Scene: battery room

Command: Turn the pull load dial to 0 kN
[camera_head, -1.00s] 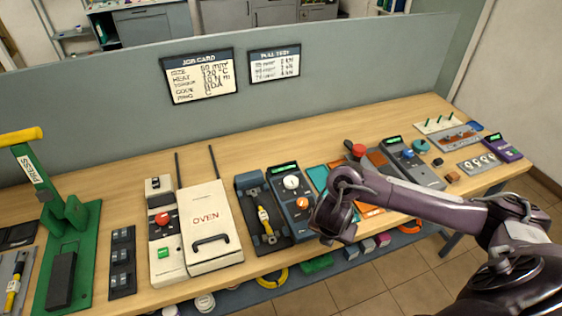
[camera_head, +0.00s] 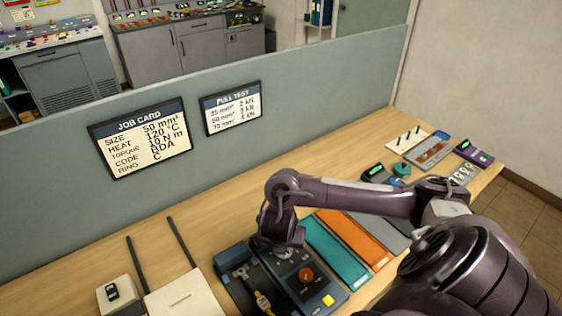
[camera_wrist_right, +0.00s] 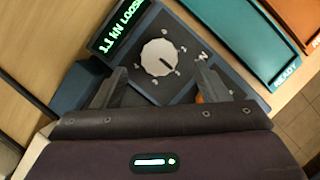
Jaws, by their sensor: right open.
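The pull load dial (camera_wrist_right: 158,57) is a round white knob with a dark pointer mark, on the dark face of the pull tester (camera_head: 318,292). Printed scale marks surround it. My right gripper (camera_wrist_right: 160,84) is open, with its two fingers apart and pointing toward the dial, one to each side of its near edge. I cannot tell if they touch it. The tester's green display (camera_wrist_right: 124,25) shows tilted text with "kN" and a word like "LOOSE". In the head view my right gripper (camera_head: 282,240) is over the tester and mostly hides the dial. My left gripper is out of view.
An orange knob (camera_head: 306,275) and a yellow button (camera_head: 328,300) are on the tester. Teal (camera_head: 333,250) and orange (camera_head: 355,238) trays lie to its right, and a yellow-handled tool (camera_head: 262,302) to its left. Job card (camera_head: 141,138) and pull test card (camera_head: 231,107) hang behind.

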